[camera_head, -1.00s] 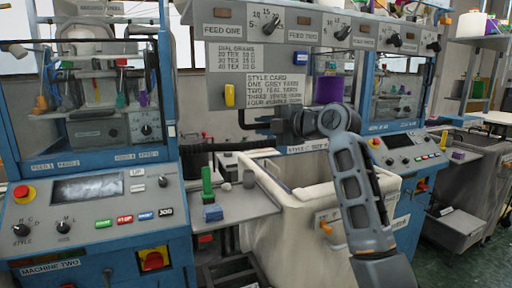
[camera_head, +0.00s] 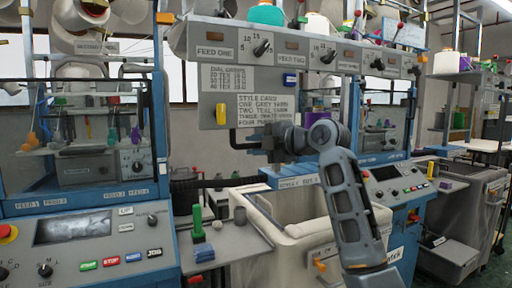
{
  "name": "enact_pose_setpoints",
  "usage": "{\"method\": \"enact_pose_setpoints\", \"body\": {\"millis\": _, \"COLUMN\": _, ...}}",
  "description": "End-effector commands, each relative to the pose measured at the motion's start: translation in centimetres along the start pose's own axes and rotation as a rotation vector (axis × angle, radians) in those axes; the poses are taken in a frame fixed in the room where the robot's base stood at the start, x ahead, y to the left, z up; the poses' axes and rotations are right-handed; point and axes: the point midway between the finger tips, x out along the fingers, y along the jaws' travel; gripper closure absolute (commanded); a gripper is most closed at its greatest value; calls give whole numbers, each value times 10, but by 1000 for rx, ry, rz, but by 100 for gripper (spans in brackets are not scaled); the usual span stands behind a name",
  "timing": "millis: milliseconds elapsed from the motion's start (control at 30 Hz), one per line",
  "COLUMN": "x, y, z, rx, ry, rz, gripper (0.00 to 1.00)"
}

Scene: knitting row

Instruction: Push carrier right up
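Inside the left machine's window hang small coloured carriers: an orange one (camera_head: 32,138), a teal one (camera_head: 112,135) and, at the right, a purple one (camera_head: 135,133). Which of them is the task's right carrier, I cannot tell. My arm rises at the right of the middle and bends left at the wrist. My gripper (camera_head: 272,152) is at the arm's far end, in front of the panel below the style card and well right of the left machine's window. Its fingers are small and dark, and their opening is unclear. No held thing shows.
The left machine's control panel (camera_head: 92,233) has coloured buttons. A small shelf (camera_head: 232,252) holds a green item (camera_head: 197,221) and a blue block (camera_head: 203,252). A cream bin (camera_head: 262,210) stands below my arm.

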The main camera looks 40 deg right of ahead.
Motion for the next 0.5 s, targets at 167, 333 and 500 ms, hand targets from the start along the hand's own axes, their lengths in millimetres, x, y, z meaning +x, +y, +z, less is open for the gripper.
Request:
{"method": "enact_pose_setpoints", "body": {"millis": 167, "x": -1, "y": 7, "z": -2, "rx": -6, "ry": 2, "rz": 11, "gripper": 60}}
{"method": "enact_pose_setpoints", "body": {"millis": 333, "x": -1, "y": 4, "z": -1, "rx": -4, "ry": 1, "rz": 7, "gripper": 58}}
{"method": "enact_pose_setpoints", "body": {"millis": 500, "x": -2, "y": 3, "z": -1, "rx": -3, "ry": 0, "rz": 5, "gripper": 58}}
